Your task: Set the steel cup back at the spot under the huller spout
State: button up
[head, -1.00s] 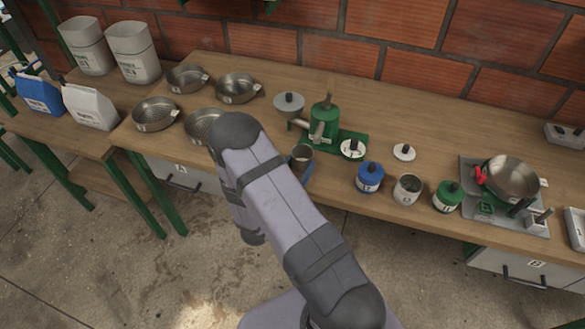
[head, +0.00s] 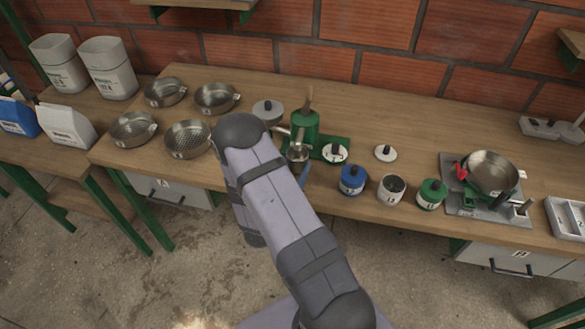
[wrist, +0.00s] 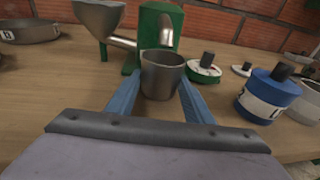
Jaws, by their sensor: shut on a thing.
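The steel cup (wrist: 161,76) is upright between the blue fingers of my gripper (wrist: 158,100), which is shut on it. In the head view the cup (head: 297,154) shows just past the end of my arm, directly in front of the green huller (head: 305,128). The huller spout (wrist: 165,32) points down at the cup, and its lower end meets the cup's far rim in the wrist view. I cannot tell whether the cup's base touches the table. My gripper (head: 301,172) is mostly hidden by my arm in the head view.
A white-lidded green dish (head: 335,153), a blue canister (head: 352,180), a white open canister (head: 391,188) and a green canister (head: 431,194) stand to the right. Several steel pans (head: 187,139) stand left. A burner with a pot (head: 492,172) is far right. The table's front edge is close.

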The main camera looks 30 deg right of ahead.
jog(key=o, duration=1.2)
jog(key=shift+a, duration=0.1)
jog(key=b+v, duration=0.1)
jog(key=v, duration=0.4)
jog(key=shift+s+a, duration=0.2)
jog(key=shift+b+v, duration=0.35)
jog(key=shift+v, duration=0.45)
jog(key=shift+s+r, duration=0.1)
jog(key=shift+r, duration=0.05)
